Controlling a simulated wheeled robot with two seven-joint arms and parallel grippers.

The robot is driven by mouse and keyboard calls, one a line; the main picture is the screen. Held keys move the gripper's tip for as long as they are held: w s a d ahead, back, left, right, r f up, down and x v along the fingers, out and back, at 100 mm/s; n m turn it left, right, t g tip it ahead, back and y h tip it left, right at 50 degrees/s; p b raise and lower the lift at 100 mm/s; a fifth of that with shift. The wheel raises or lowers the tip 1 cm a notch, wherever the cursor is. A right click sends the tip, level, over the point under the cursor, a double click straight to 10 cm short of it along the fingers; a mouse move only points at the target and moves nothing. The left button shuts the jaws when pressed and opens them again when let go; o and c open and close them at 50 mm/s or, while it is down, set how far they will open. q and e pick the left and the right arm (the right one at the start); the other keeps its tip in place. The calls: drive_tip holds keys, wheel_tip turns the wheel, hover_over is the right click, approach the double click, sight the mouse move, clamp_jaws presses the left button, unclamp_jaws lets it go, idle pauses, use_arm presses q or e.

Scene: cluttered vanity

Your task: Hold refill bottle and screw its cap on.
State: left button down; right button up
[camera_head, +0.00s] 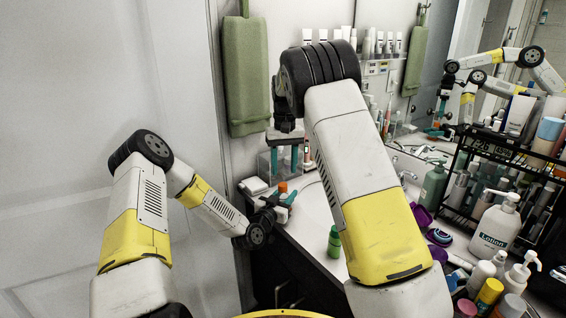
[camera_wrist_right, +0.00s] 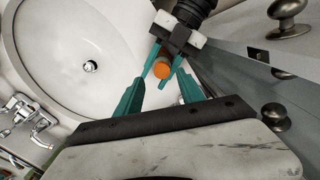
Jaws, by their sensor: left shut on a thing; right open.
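My left gripper (camera_head: 279,200) is shut around a small item with an orange top (camera_head: 283,187), held over the front edge of the counter. I take this item to be the refill bottle. Its body is mostly hidden by the fingers, and I cannot tell whether the orange part is a seated cap. The orange top also shows in the right wrist view (camera_wrist_right: 162,70) between the left gripper's teal fingers. My right gripper (camera_head: 290,158) points down above it, open, with its fingers apart. In its wrist view the orange top lies beyond and between its fingertips, apart from them.
A sink (camera_wrist_right: 60,60) with a faucet (camera_wrist_right: 28,118) lies beside the grippers. A green bottle (camera_head: 334,242) stands near the counter's front edge. A lotion pump bottle (camera_head: 495,222), several other bottles and a black rack (camera_head: 480,150) crowd the right. A green towel (camera_head: 246,75) hangs behind.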

sight(283, 184)
drive_tip(key=n, duration=0.2)
drive_tip(key=r+n, duration=0.1)
drive_tip(key=n, duration=0.1)
drive_tip(key=shift+w+a+r, duration=0.2)
drive_tip(key=shift+f, duration=4.05)
